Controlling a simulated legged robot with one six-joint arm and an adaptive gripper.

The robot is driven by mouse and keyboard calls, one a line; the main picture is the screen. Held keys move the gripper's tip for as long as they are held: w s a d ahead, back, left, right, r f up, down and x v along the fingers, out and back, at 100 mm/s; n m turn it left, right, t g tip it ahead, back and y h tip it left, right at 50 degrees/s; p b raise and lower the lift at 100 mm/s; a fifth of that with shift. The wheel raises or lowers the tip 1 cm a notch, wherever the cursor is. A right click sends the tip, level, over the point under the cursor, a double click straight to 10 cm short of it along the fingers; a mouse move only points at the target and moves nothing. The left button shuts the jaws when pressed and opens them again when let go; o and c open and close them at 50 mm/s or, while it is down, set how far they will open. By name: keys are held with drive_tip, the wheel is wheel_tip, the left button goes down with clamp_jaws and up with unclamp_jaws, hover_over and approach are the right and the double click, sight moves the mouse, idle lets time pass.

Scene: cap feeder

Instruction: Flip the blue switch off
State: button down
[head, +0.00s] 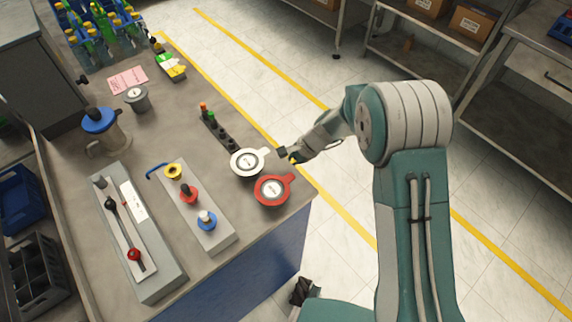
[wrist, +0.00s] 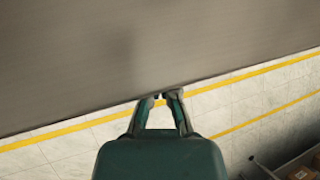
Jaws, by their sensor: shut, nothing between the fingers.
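The blue switch (head: 207,222) has a blue round base and a pale knob. It sits at the near end of a grey block on the table, in line with a red-based switch (head: 188,195) and a yellow ring-shaped one (head: 173,171). I cannot tell its on or off position. My gripper (head: 289,155) is at the table's right edge, above and to the right of the blue switch and well apart from it. In the wrist view the fingertips (wrist: 164,96) are together and empty, and no switch shows there.
A white-lidded round dish (head: 247,162) and a red one (head: 272,190) lie between my gripper and the switches. A long box with a red-knobbed lever (head: 134,255) stands left of the switch block. A blue-lidded jug (head: 100,124) and a bottle crate (head: 75,38) are farther back.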

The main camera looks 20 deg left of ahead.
drive_tip(key=shift+w+f+g+y, duration=0.15)
drive_tip(key=shift+g+y, duration=0.15)
drive_tip(key=shift+g, duration=0.2)
drive_tip(key=shift+w+d+f+m+g+y, duration=0.15)
drive_tip(key=shift+f+m+g+y, duration=0.2)
drive_tip(key=shift+g+y, duration=0.4)
drive_tip(key=shift+w+d+f+m+g+y, duration=0.1)
drive_tip(key=shift+f+m+g+y, duration=0.25)
drive_tip(key=shift+g, duration=0.7)
drive_tip(key=shift+f+g+y, duration=0.1)
drive_tip(key=shift+g+y, duration=0.3)
drive_tip(key=shift+r, duration=0.8)
